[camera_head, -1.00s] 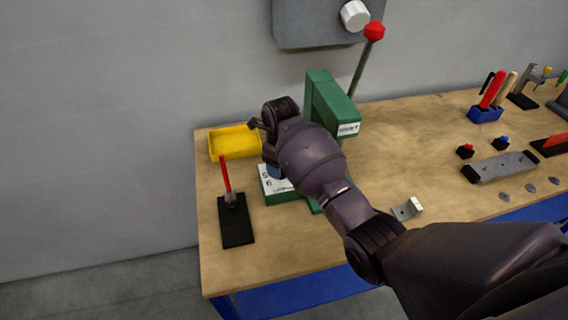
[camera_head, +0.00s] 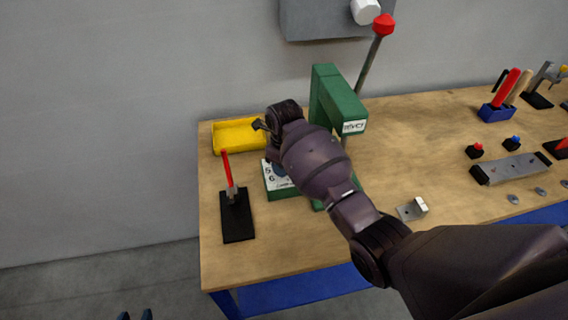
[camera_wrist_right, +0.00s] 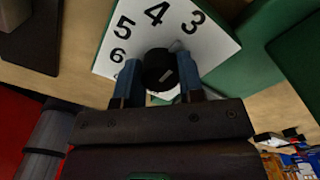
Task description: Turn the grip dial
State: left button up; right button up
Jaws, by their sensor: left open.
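The grip dial (camera_wrist_right: 160,72) is a black round knob with a pointer mark, on a white number plate (camera_wrist_right: 113,45) showing 3, 4, 5 and 6. The plate sits on the green press (camera_head: 335,105) and also shows in the head view (camera_head: 272,182). My right gripper (camera_wrist_right: 160,62) is over the plate with a blue finger on each side of the dial; whether they press on it I cannot tell. In the head view my right arm hides the dial.
A black block with a red lever (camera_head: 238,215) and a yellow tray (camera_head: 238,136) are left of the press. A metal bracket (camera_head: 411,210) lies to its right. The red-knobbed press lever (camera_head: 372,62) rises behind. The table's front left is clear.

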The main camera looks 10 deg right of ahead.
jog(key=shift+c, duration=0.5)
jog(key=shift+n, duration=1.4)
jog(key=n, duration=1.1)
jog(key=shift+n, duration=0.4)
jog(key=n, duration=0.9)
jog(key=shift+n, duration=0.3)
